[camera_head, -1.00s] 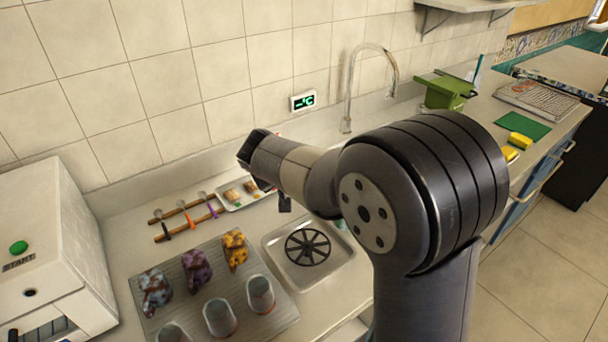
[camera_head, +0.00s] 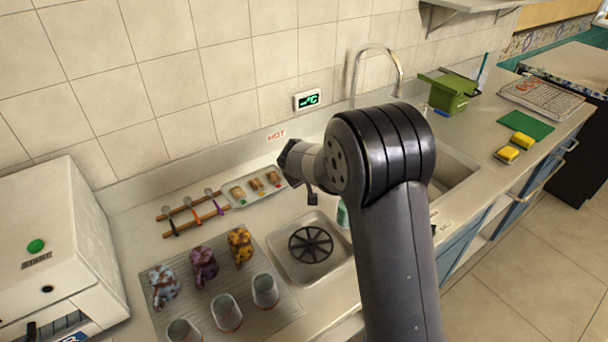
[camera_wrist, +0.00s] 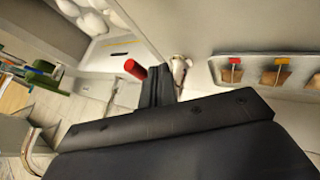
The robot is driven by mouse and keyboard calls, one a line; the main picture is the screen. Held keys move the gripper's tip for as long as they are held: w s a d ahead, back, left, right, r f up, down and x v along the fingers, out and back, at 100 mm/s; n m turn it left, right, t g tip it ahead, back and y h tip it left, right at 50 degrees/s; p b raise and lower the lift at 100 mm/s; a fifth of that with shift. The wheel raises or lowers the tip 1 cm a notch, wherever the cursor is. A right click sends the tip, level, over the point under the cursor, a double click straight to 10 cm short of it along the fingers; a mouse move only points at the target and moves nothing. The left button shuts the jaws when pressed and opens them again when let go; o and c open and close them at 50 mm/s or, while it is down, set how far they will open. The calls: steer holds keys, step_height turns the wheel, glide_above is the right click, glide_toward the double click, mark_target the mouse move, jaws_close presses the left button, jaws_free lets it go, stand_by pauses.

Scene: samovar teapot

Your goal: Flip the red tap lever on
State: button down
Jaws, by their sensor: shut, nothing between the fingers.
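The red tap lever (camera_wrist: 135,69) shows in the wrist view as a short red cylinder, just left of my fingertips. My gripper (camera_wrist: 158,72) is shut with nothing in it. A pale metal fitting (camera_wrist: 180,70) stands just right of the fingers. I cannot tell whether the fingers touch the lever or the fitting. In the head view my gripper (camera_head: 312,197) is small and dark, near the back of the counter above the small round-drain sink. The lever does not show in the head view.
A tray of small snacks (camera_head: 233,200) and wooden sticks (camera_head: 198,226) lie left of my gripper. Several cups stand on a ribbed board (camera_head: 282,324). A small sink (camera_head: 335,277) lies below. The tall faucet (camera_head: 401,84) and green box (camera_head: 449,93) are to the right.

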steer(key=shift+d, duration=0.15)
steer(key=shift+w+d+n+y+p, duration=0.3)
steer(key=shift+d+n+y+p, duration=0.2)
steer(key=shift+d+n, duration=0.3)
steer(key=shift+w+d+f+b, duration=0.1)
steer(key=shift+w+d+b, duration=0.25)
steer(key=shift+d, duration=0.2)
steer(key=shift+w+d, duration=0.35)
steer(key=shift+d, duration=0.2)
